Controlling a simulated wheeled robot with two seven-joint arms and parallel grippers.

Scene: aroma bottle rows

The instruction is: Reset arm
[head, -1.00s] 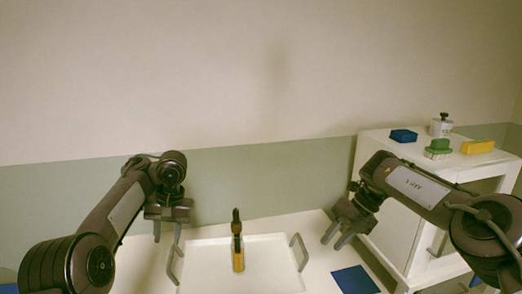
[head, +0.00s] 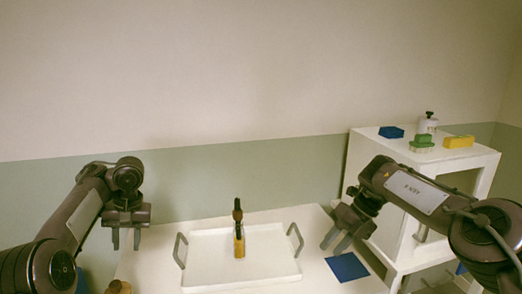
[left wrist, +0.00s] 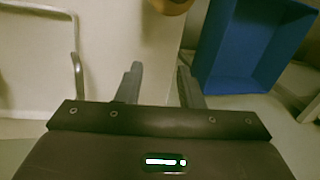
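My left gripper (head: 126,240) hangs over the left end of the table, left of the tray, with its fingers apart. In the left wrist view its two fingers (left wrist: 158,82) are apart with nothing between them. My right gripper (head: 335,241) is over the table right of the tray, fingers apart, with nothing seen between them. An amber bottle with a dark top (head: 239,243) stands on the white tray (head: 205,270), away from both grippers; whether another stands behind it I cannot tell.
The tray has grey handles (head: 181,250). A blue mat (head: 347,267) lies to its right. A brown round object (head: 118,287) is at the table's lower left. A blue bin (left wrist: 245,45) shows in the left wrist view. A white shelf (head: 395,151) at right holds blue, green and yellow items.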

